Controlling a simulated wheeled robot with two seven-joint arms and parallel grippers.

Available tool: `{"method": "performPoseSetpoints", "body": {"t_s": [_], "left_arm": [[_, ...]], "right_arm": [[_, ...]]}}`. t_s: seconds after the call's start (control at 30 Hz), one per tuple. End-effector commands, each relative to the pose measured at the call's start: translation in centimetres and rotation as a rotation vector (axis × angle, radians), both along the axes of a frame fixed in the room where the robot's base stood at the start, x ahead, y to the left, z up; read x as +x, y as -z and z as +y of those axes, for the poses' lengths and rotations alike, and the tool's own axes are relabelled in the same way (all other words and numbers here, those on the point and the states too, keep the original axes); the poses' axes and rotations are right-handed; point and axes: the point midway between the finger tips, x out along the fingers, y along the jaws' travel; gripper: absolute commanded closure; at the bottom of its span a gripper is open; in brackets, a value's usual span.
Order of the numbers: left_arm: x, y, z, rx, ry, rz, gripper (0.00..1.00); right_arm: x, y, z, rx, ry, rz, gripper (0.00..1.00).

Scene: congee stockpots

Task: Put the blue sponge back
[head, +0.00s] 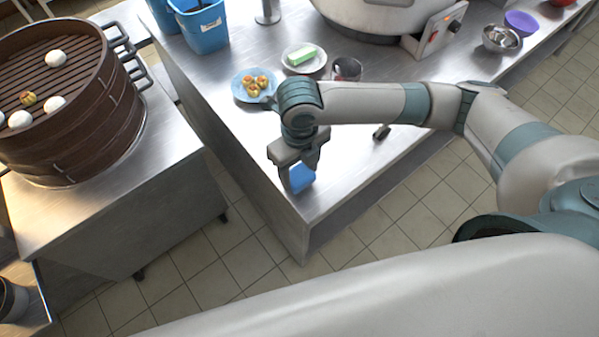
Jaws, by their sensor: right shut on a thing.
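The blue sponge (299,178) is between the fingers of my right gripper (297,173), near the front corner of the steel table (335,182). The right gripper is shut on it and points down. I cannot tell whether the sponge touches the table top or is just above it. The gripper's fingers hide part of the sponge. My left gripper is not in view.
A blue plate (241,91) of small buns, a dish (291,66) with a green-and-white block, and a cup (347,69) stand behind the arm. A blue bin (205,27) is at the back. A steamer (98,135) stands on the left counter, across a floor gap.

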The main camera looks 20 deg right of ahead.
Motion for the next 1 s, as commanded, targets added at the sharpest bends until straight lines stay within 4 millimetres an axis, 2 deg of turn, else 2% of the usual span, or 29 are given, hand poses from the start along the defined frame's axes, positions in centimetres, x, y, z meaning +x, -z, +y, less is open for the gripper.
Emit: {"method": "performPoseSetpoints", "body": {"t_s": [0.2, 0.6, 0.63, 0.7, 1.0], "left_arm": [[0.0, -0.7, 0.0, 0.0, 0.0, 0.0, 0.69], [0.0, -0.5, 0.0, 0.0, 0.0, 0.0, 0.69], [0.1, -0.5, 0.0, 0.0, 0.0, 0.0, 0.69], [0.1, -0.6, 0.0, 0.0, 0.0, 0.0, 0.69], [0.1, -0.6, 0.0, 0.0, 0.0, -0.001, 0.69]], "right_arm": [[0.0, 2.0, 0.0, 0.0, 0.001, 0.001, 0.7], [0.0, 2.4, 0.0, -0.001, -0.001, 0.001, 0.7], [0.0, 2.4, 0.0, -0.001, -0.001, 0.0, 0.41], [0.0, 2.4, 0.0, 0.0, -0.001, 0.0, 0.27], [0.0, 2.3, 0.0, 0.0, 0.0, 0.0, 0.27]]}}
